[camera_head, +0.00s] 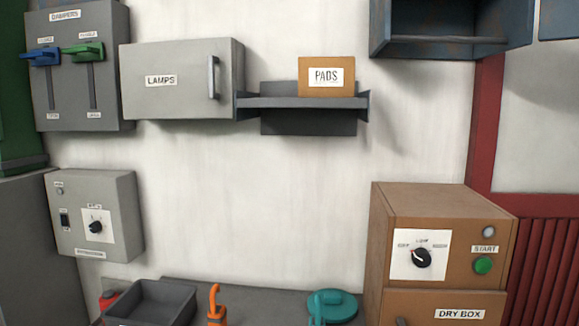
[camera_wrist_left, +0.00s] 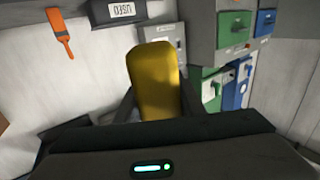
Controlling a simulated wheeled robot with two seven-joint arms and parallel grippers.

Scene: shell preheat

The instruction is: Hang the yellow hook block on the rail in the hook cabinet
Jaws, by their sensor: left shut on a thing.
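My left gripper (camera_wrist_left: 155,105) shows only in the left wrist view. Its dark fingers are shut on the yellow hook block (camera_wrist_left: 155,75), which stands up between them with a rounded top end. The block's hook is not distinguishable and its lower end is hidden by the gripper body. In the head view neither gripper nor the yellow block shows. A blue-grey open cabinet (camera_head: 447,47) is cut off at the top right of the head view.
A shelf (camera_head: 300,102) holds a PADS box (camera_head: 326,76), right of the LAMPS cabinet (camera_head: 184,80). A brown dry box (camera_head: 440,240) stands at lower right. A grey tray (camera_head: 150,303) and teal object (camera_head: 332,306) are on the bench. An orange brush (camera_wrist_left: 60,34) appears in the wrist view.

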